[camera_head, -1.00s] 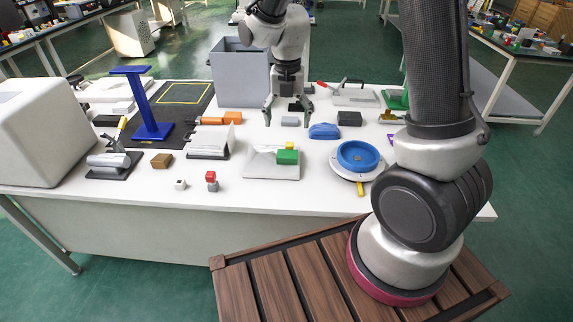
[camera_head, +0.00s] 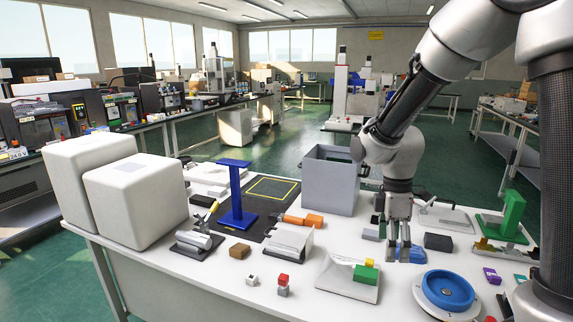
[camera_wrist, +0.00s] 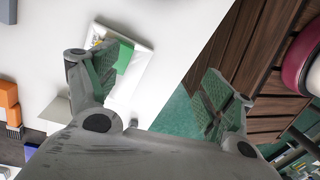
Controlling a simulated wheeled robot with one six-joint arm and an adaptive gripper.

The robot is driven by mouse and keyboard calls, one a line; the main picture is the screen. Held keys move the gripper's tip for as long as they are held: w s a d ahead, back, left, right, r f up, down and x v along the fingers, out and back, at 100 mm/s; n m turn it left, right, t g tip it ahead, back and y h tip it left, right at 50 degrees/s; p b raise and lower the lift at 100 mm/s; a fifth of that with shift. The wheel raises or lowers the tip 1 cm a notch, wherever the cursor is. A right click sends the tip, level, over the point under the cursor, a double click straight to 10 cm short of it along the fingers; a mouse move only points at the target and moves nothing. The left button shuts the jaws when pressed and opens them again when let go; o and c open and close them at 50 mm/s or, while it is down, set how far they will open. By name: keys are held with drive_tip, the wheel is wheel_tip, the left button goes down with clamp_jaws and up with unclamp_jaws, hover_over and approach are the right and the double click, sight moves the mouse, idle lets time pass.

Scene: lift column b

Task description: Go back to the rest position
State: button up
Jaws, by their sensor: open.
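My gripper (camera_head: 398,256) hangs over the white table (camera_head: 215,290) in the head view, pointing down just in front of the blue object behind it. In the wrist view my gripper (camera_wrist: 160,88) has its two green-padded fingers spread wide with nothing between them. Beyond the left finger, the wrist view shows the white sloped tray (camera_wrist: 138,68) with the green block (camera_wrist: 125,57) on it. The tray (camera_head: 335,284) and green block (camera_head: 366,275) also show in the head view. I cannot tell the gripper's exact height.
A blue round dish (camera_head: 447,290) is to the front right, a blue stand (camera_head: 236,195) to the left, and a green bracket (camera_head: 502,220) to the right. My slatted deck shows in the wrist view. The space above the table's front is clear.

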drive_tip(key=s+d+r+m+t, duration=0.3)
drive_tip(key=s+d+r+m, duration=0.2)
drive_tip(key=s+r+m, duration=0.2)
drive_tip(key=s+d+r+m+t, duration=0.2)
drive_tip(key=s+d+r+m, duration=0.4)
drive_tip(key=s+r+m, duration=0.2)
drive_tip(key=shift+s+r+m+t, duration=0.3)
drive_tip(key=shift+r+m+t, duration=0.15)
drive_tip(key=shift+r, duration=0.25)
idle(0.8)
